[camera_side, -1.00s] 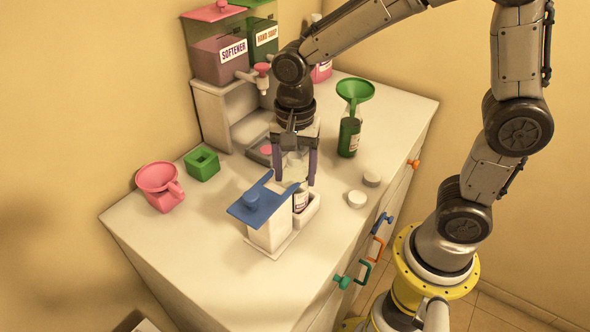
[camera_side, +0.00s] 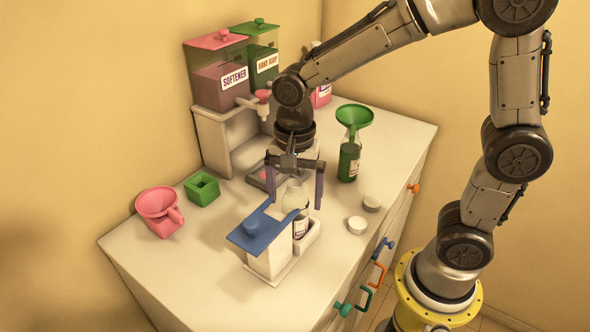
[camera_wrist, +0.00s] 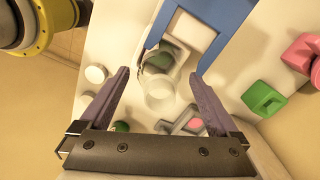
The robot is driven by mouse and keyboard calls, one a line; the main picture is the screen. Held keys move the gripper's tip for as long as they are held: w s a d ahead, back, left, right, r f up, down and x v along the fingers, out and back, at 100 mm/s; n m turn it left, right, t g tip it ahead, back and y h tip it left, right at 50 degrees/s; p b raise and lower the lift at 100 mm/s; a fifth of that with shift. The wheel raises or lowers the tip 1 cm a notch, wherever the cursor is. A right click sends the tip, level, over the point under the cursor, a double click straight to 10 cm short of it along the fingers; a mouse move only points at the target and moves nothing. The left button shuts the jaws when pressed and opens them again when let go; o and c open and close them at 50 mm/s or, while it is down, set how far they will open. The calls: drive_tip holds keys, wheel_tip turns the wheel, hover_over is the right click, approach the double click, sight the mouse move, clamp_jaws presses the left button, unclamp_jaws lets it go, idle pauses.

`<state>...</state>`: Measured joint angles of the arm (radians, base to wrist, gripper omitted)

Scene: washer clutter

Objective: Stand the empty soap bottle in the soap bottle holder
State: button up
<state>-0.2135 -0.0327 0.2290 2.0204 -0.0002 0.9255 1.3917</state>
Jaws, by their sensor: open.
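The clear soap bottle (camera_side: 296,196) with a dark-edged label stands upright in the white soap bottle holder (camera_side: 312,241), behind the box with the blue lid (camera_side: 258,228). No coloured liquid shows in its upper part. My gripper (camera_side: 295,203) is open, with one purple-grey finger on each side of the bottle and gaps between. In the wrist view the bottle (camera_wrist: 160,92) shows between the spread fingers of my gripper (camera_wrist: 158,75), near the blue lid (camera_wrist: 210,12). The bottle's base is partly hidden by the holder wall.
A green funnel (camera_side: 355,116) sits on a green-filled bottle (camera_side: 349,160). Two white caps (camera_side: 357,224) lie to the right. A pink jug (camera_side: 160,212) and green block (camera_side: 202,188) stand left. The softener dispenser (camera_side: 219,88) is behind. The front-left counter is clear.

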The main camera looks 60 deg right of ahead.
wheel_tip(320, 180, up, 10)
drive_tip(key=r, duration=0.1)
drive_tip(key=s+d+f+n+t, duration=0.1)
drive_tip(key=s+d+n+t, duration=0.1)
drive_tip(key=s+n, duration=0.4)
drive_tip(key=s+d+f+n+t, duration=0.1)
drive_tip(key=s+d+n+t, duration=0.2)
drive_tip(key=s+n, duration=0.4)
drive_tip(key=shift+s+d+f+n+t, duration=0.3)
drive_tip(key=shift+d, duration=0.45)
